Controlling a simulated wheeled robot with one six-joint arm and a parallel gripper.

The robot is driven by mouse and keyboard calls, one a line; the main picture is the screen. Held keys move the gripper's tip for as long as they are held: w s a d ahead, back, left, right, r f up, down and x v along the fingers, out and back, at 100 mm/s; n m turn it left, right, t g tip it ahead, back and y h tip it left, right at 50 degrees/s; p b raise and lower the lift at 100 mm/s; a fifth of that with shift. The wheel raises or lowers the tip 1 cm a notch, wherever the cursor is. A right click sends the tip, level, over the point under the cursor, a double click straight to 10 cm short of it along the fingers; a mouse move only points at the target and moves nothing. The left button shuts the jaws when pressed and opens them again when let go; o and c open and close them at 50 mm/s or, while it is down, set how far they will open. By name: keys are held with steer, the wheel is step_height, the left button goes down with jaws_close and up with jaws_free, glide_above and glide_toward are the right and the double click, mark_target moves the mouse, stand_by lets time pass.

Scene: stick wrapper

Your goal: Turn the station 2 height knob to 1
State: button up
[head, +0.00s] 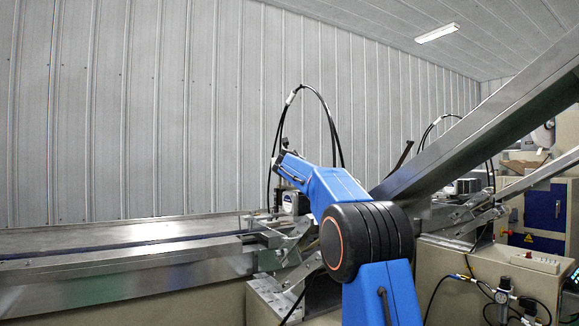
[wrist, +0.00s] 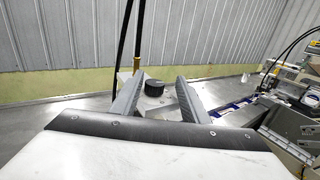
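A round black knob (wrist: 154,88) stands on a light metal part in the wrist view. It shows in the gap between the two grey fingers of my gripper (wrist: 160,77). The fingers are spread wide, with a visible gap on both sides of the knob, so my gripper is open and empty. Whether the knob is level with the fingertips or beyond them I cannot tell. No scale or number on the knob can be read. In the head view my blue arm reaches toward the machine station, and neither the gripper's fingers nor the knob can be made out clearly.
A long metal conveyor (head: 130,245) runs to the left. A steel beam (head: 480,125) slants across the right. Black cables (head: 335,120) loop above the station, and a dark cable with a brass fitting (wrist: 137,62) rises close to the left finger. A control box (head: 535,262) stands right.

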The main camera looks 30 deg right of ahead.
steer(key=shift+o, duration=0.3)
steer(key=shift+a, duration=2.35)
steer(key=o, duration=0.7)
steer(key=a, duration=0.2)
steer(key=shift+a, duration=0.75)
steer(key=c, duration=0.5)
steer(key=shift+a, duration=0.3)
steer(key=shift+c, duration=1.3)
steer(key=a, duration=1)
steer(key=shift+s+a, duration=0.25)
steer(key=v, duration=1.7)
steer(key=shift+s, duration=0.2)
